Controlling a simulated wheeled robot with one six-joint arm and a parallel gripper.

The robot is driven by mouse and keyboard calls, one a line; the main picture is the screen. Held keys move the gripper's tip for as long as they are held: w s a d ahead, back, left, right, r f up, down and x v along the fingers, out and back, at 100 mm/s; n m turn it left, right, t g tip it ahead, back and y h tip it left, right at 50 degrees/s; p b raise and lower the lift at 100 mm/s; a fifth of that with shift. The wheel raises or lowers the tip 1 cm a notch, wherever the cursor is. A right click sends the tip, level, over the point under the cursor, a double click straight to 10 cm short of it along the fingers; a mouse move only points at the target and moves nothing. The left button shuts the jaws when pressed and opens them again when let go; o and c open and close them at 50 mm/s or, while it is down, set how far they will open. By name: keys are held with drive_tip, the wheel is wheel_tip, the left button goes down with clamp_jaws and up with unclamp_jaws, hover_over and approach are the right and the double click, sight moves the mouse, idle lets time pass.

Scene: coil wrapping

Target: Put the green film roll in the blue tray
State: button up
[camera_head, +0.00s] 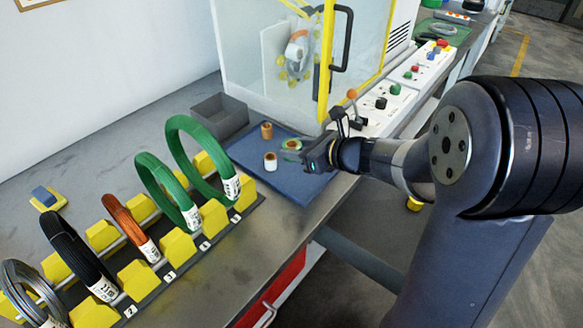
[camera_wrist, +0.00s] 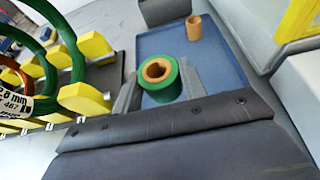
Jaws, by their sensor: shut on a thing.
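The green film roll (camera_wrist: 164,91) has a brown core and sits between the two fingers of my gripper (camera_wrist: 158,80) in the wrist view. My gripper is shut on it. In the head view the green film roll (camera_head: 291,144) shows at the tip of my gripper (camera_head: 299,150), over the right part of the blue tray (camera_head: 243,152). I cannot tell whether the roll touches the tray floor. The blue tray (camera_wrist: 223,72) lies behind and below the roll in the wrist view.
A brown roll (camera_head: 266,131) and a white roll (camera_head: 270,162) stand in the tray. A rack of green, copper, black and grey coils (camera_head: 197,150) on yellow holders is to the left. A grey bin (camera_head: 221,117) and a glazed machine (camera_head: 280,55) stand behind.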

sight(297, 177)
drive_tip(key=shift+f+b, duration=0.7)
drive_tip(key=shift+f, duration=2.25)
drive_tip(key=shift+f, duration=0.2)
drive_tip(key=o, duration=0.7)
